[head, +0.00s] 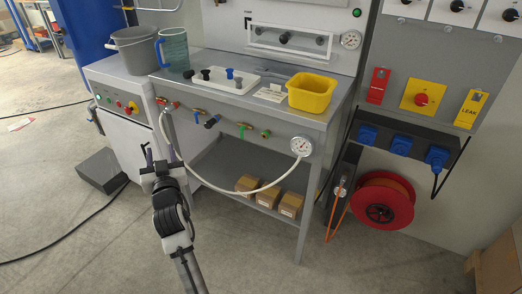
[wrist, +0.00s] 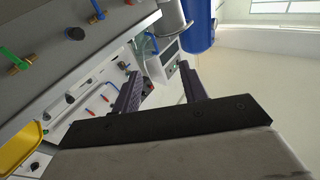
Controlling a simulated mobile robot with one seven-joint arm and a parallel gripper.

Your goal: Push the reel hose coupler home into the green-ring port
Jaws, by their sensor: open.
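The green-ring port (head: 266,134) appears as a small green fitting on the bench's front rail in the head view, left of the round gauge. A valve with a green handle (head: 243,126) is just left of it. The orange reel hose (head: 338,214) hangs beside the red reel (head: 383,201) at the right. Its upper end is at a dark holder (head: 342,186), where the coupler is too small to make out. My gripper (head: 159,153) is open and empty in front of the bench's left part, far from hose and port. Its spread fingers show in the wrist view (wrist: 162,72).
A white hose (head: 232,190) loops from the rail's left end to the gauge (head: 301,146), passing near my gripper. The bench holds a yellow bin (head: 311,92) and a teal jug (head: 173,49). Cardboard boxes (head: 268,194) sit on the lower shelf. Open floor lies in front.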

